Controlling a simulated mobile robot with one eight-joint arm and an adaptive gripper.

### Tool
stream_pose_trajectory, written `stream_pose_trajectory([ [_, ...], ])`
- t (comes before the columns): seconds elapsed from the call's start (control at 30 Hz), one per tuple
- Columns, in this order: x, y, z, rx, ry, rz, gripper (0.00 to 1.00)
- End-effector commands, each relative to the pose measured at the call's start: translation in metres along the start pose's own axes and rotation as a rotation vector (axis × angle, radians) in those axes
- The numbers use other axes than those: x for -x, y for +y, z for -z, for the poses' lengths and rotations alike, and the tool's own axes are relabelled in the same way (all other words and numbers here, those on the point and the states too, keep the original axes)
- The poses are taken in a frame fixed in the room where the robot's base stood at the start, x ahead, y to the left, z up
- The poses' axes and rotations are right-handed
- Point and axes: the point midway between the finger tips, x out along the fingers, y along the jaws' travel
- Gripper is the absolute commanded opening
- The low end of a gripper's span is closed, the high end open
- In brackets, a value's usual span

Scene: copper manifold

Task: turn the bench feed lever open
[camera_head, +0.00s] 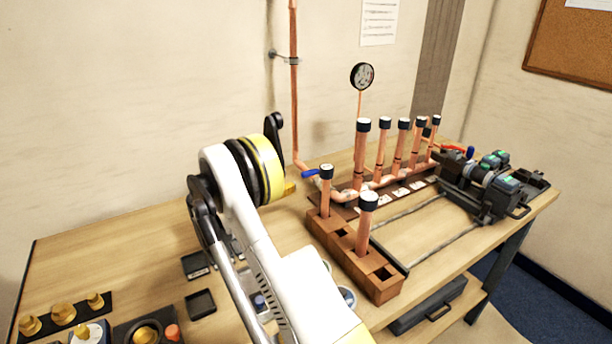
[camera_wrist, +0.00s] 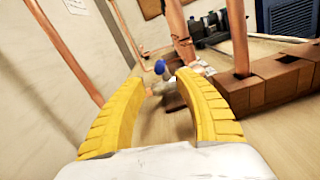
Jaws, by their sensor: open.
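The feed lever with a blue handle (camera_head: 310,174) sits on the copper pipe low at the back of the bench, at the left end of the manifold. In the wrist view its blue end (camera_wrist: 159,67) shows beyond and between my fingertips, apart from them. My gripper (camera_wrist: 158,82) is open and empty, with its two yellow fingers spread and pointing at the lever. In the head view, only a small yellow part of my gripper (camera_head: 290,188) shows beside the wrist, left of the lever. The lever's body is small and partly unclear in both views.
A wooden block rack (camera_head: 385,290) holding capped copper tubes stands right of the lever, and also in the wrist view (camera_wrist: 265,88). A vertical copper pipe (camera_head: 294,90) runs up the wall. Upright manifold tubes (camera_head: 382,150) and a dark machine (camera_head: 490,185) stand farther right.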

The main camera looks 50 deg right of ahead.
Motion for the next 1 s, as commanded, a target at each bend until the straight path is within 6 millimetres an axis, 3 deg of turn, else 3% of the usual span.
stream_pose_trajectory([
  [0.2,-0.046,-0.001,0.003,-0.001,0.001,0.003,0.38],
  [0.4,-0.076,-0.001,0.002,-0.001,0.002,0.001,0.38],
  [0.83,-0.086,0.000,0.000,-0.002,0.003,-0.002,0.37],
  [0.93,-0.086,0.000,0.000,-0.002,0.003,-0.002,0.07],
  [0.97,-0.086,0.000,0.000,-0.002,0.003,-0.002,0.00],
  [1.0,-0.086,0.000,0.000,-0.002,0.003,-0.002,0.00],
])
